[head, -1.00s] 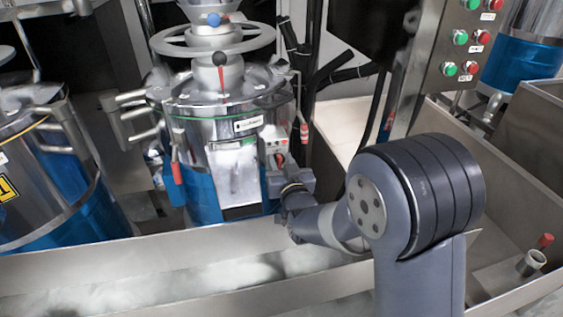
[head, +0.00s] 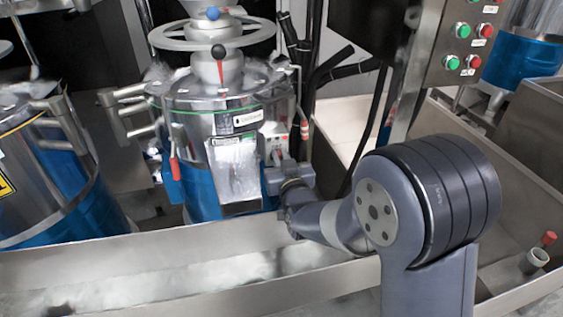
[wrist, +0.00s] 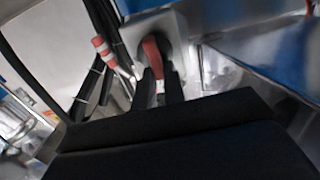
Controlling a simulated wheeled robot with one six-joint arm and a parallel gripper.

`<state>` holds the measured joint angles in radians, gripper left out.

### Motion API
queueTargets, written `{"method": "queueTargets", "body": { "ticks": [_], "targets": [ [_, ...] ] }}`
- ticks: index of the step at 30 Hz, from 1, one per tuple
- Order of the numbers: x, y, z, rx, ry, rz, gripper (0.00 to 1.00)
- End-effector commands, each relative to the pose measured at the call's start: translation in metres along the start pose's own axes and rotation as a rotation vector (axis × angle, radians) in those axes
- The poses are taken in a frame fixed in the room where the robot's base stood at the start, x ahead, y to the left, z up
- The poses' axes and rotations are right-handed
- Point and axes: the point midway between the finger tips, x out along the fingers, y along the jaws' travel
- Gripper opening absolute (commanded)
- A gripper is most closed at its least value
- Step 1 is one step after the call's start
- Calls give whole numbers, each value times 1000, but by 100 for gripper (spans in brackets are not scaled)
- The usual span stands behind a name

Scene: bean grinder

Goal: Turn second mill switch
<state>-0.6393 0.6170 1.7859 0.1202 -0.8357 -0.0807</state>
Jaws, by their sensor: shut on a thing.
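The middle mill (head: 215,140) is a steel drum with a blue lower part. A small pale switch box (head: 279,142) sits on its right side. In the wrist view a red switch handle (wrist: 151,50) sticks out of the pale box (wrist: 135,28). My gripper (head: 277,163) is at the box, partly hidden behind my wrist. In the wrist view the black fingers of my gripper (wrist: 161,68) are shut on the red handle, one on each side. The handle's exact angle is hard to tell.
A red-and-white handle (wrist: 102,48) is close to the left of the box in the wrist view. A long steel trough (head: 150,260) runs in front of the mills. Another mill (head: 50,170) stands at left. A button panel (head: 460,45) is at right.

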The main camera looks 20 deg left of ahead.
Motion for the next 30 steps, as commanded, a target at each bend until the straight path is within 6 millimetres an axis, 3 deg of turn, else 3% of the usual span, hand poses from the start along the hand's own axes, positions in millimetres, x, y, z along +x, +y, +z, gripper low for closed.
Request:
{"method": "queueTargets", "body": {
  "ticks": [9,10,18,26,30],
  "targets": [
    [0,-1,0,-17,0,-1,0],
    [0,-1,0,-17,0,-1,12],
    [0,0,0,-16,0,0,33],
    [-1,0,0,-15,0,0,33],
    [-12,0,0,-15,-1,0,33]
  ]
}}
